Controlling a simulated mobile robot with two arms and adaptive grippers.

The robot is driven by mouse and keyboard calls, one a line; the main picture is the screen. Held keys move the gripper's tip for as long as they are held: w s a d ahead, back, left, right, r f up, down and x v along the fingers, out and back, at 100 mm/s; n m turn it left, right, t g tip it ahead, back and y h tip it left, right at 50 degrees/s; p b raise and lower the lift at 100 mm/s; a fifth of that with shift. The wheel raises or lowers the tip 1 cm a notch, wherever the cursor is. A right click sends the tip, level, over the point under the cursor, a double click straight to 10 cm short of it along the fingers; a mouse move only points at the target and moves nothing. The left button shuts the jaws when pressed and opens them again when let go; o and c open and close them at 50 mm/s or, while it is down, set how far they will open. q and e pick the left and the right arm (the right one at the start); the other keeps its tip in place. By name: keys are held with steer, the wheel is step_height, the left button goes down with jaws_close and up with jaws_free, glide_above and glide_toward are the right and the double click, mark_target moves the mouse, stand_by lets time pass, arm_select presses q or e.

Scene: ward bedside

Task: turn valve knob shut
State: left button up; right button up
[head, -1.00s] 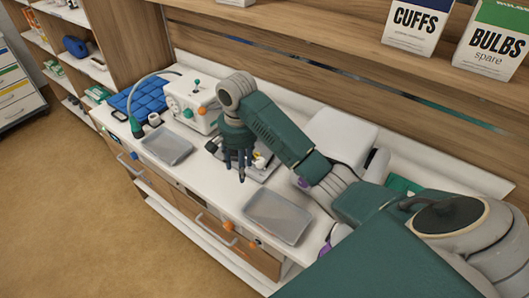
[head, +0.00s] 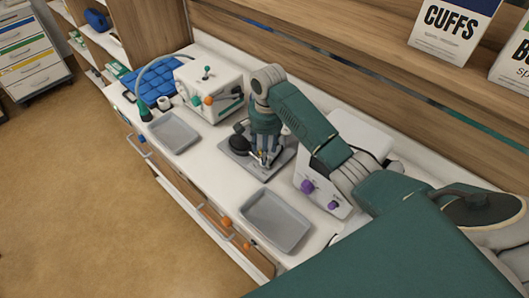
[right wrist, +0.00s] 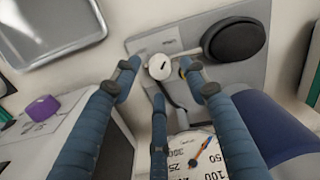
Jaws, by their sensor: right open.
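In the right wrist view a small white round valve knob (right wrist: 159,67) with a dark mark sits on a grey plate (right wrist: 187,40). My right gripper (right wrist: 158,78) is open, its three blue-grey fingers spread, with the knob between the tips. I cannot tell whether any fingertip touches it. A white gauge dial (right wrist: 198,152) with an orange needle shows below, partly behind the fingers. In the head view my right gripper (head: 263,156) points down over the grey plate (head: 280,160), and its fingers mostly hide the knob. My left gripper is not in view.
A black round part (right wrist: 235,41) lies on the plate beside the knob. A white box with purple knobs (head: 307,186) stands close to the right of the gripper. Grey trays (head: 275,222) (head: 173,132) lie on the counter, and a white machine (head: 208,82) stands behind left.

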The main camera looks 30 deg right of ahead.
step_height(320, 180, down, 3)
steer(key=shift+d+r, duration=0.15)
steer(key=shift+c, duration=0.7)
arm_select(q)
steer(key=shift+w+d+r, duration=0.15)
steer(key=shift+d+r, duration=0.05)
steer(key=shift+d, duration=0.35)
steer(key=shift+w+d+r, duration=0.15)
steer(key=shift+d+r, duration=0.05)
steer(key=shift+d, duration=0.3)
arm_select(e)
jaws_close()
